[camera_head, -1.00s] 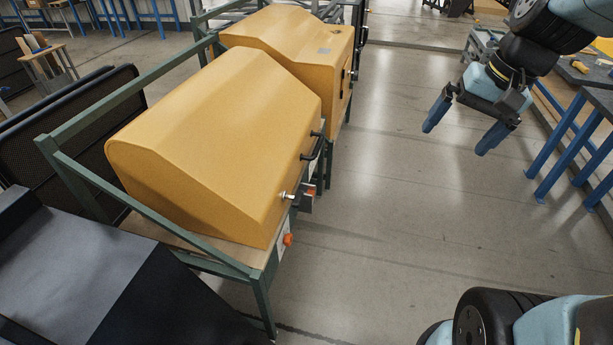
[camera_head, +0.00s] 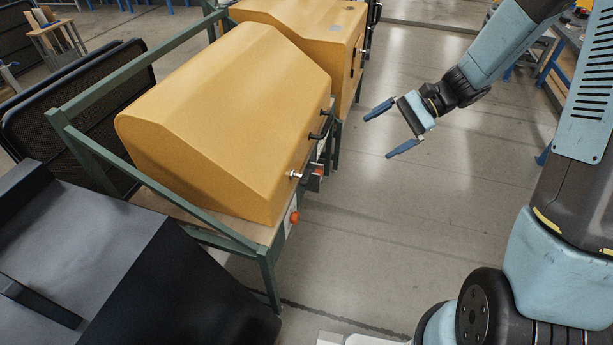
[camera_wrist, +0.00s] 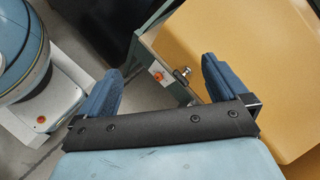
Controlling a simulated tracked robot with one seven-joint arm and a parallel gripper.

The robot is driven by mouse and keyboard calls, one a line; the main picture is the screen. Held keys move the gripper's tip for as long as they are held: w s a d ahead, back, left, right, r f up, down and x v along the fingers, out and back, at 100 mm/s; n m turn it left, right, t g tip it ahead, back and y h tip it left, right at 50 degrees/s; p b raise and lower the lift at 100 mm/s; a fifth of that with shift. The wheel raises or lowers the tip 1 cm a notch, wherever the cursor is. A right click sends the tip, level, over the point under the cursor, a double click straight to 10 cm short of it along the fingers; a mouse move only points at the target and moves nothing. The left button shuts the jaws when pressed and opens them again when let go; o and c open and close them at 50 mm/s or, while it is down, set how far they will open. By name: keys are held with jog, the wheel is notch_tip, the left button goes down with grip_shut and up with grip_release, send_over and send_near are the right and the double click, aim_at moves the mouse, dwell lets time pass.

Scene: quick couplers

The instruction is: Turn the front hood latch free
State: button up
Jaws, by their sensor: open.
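The front yellow hood (camera_head: 225,120) is down on a green frame on the left. Its silver latch (camera_head: 296,174) sits low on the side facing the aisle, beside a dark bracket (camera_head: 316,176). A black handle (camera_head: 322,124) is farther back along the same side. My gripper (camera_head: 377,131) is open and empty over the aisle, to the right of the hood and apart from it. In the wrist view the silver latch (camera_wrist: 182,74) shows between the two blue fingers, at some distance, with the yellow hood (camera_wrist: 240,50) to its right.
An orange button (camera_head: 294,217) is on the green frame (camera_head: 265,262) below the latch; it also shows in the wrist view (camera_wrist: 158,76). A second yellow hood (camera_head: 310,32) stands behind. A dark box (camera_head: 120,265) is at front left. The aisle floor (camera_head: 420,220) is clear.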

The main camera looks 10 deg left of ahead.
jog(key=w+a+f+m+t+y, duration=0.1)
jog(key=w+a+f+m+y, duration=0.2)
jog(key=f, duration=0.4)
jog(key=w+a+f+m+y, duration=0.2)
jog(key=f+m, duration=0.1)
jog(key=f, duration=0.4)
jog(key=m+t+y, duration=0.3)
jog(key=m+t, duration=0.2)
jog(key=m, duration=0.2)
send_near(309, 176)
jog(key=a, duration=0.7)
jog(key=w+a, duration=0.1)
jog(key=a, duration=0.3)
jog(key=shift+a+r, duration=0.1)
jog(key=shift+c, duration=0.2)
